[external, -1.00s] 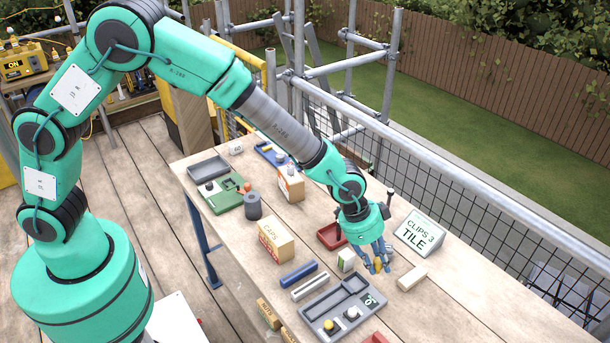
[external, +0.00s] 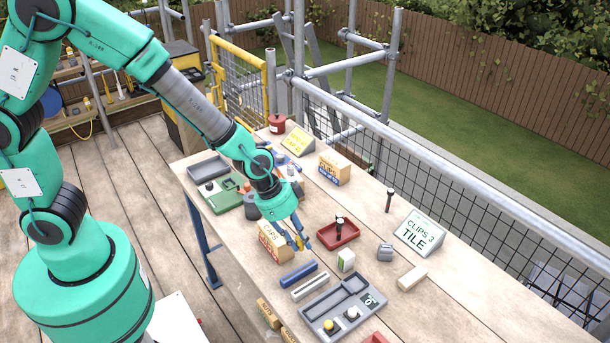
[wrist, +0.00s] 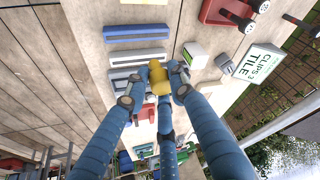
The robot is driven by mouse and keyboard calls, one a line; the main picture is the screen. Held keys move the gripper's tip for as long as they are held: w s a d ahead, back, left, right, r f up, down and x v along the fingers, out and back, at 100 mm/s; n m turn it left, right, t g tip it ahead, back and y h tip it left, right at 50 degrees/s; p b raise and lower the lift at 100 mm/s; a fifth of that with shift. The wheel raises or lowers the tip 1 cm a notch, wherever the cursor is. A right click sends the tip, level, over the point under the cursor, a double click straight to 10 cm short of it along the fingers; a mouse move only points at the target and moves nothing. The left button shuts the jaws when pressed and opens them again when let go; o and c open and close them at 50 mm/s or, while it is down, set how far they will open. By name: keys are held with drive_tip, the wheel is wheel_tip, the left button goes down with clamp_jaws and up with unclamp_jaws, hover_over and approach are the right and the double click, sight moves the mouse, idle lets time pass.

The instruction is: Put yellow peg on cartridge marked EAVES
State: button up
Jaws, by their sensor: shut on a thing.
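My gripper (external: 300,246) is above the bench, beside the CAPS box. Its three blue fingers are closed on a yellow peg (wrist: 157,77), clear in the wrist view and mostly hidden in the external view. Below are a blue bar (external: 298,274) and a pale grey bar (external: 310,287). These bars also show in the wrist view, the blue one (wrist: 136,32) above the pale one (wrist: 137,57). I cannot read EAVES on any of the things in view.
A grey compartment tray (external: 318,312) holds another yellow piece (external: 329,325) and a white one. The CAPS box (external: 274,240), red tray (external: 351,236), white-green block (external: 346,260), beige block (external: 412,278) and CLIPS 3 TILE sign (external: 419,233) stand around.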

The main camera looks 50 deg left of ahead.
drive_tip(key=shift+s+a+f, duration=0.1)
drive_tip(key=shift+s+a, duration=0.55)
drive_tip(key=shift+a, duration=0.2)
approach(352, 255)
drive_tip(key=shift+w+d+f, duration=0.3)
drive_tip(key=shift+w+d, duration=0.05)
drive_tip(key=shift+d, duration=0.05)
idle(0.5)
drive_tip(key=shift+w+d, duration=0.15)
drive_tip(key=shift+w, duration=0.15)
drive_tip(key=shift+f+b, duration=0.35)
drive_tip(key=shift+f, duration=1.45)
drive_tip(key=shift+f, duration=0.2)
